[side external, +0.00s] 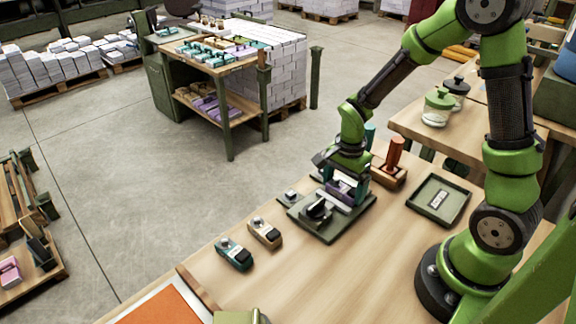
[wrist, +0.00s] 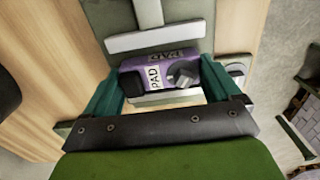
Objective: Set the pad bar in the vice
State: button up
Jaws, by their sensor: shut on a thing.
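The pad bar (wrist: 160,76) is purple, with a white PAD label and a dark grey knob. My gripper (wrist: 166,82) is shut on it, one green finger at each end. In the side view my gripper (side external: 346,186) points down over the vice (side external: 330,232), and the purple bar (side external: 342,192) shows between its fingers. The vice has a dark green-grey base, pale metal jaws and a black knob. In the wrist view the bar lies between a T-shaped pale jaw (wrist: 155,40) and a second pale strip (wrist: 165,98). I cannot tell whether its underside touches the vice.
A teal bar (side external: 233,254) and a tan bar (side external: 265,232) lie on the bench left of the vice. A wooden block with orange-brown handles (side external: 393,158) stands behind right. A dark green tray (side external: 425,211) lies to the right. The front bench is mostly clear.

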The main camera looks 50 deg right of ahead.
aim_at(344, 188)
jog(key=shift+f, duration=0.1)
jog(key=o, duration=1.1)
jog(key=shift+c, duration=0.2)
notch_tip(344, 188, up, 12)
jog(key=s+a+r+n+t+y, duration=0.2)
jog(key=s+a+r+n+t, duration=0.5)
jog(key=r+n, duration=0.3)
jog(key=s+n, duration=0.1)
jog(key=n, duration=0.3)
jog(key=shift+s+r, duration=0.15)
jog(key=shift+s, duration=0.05)
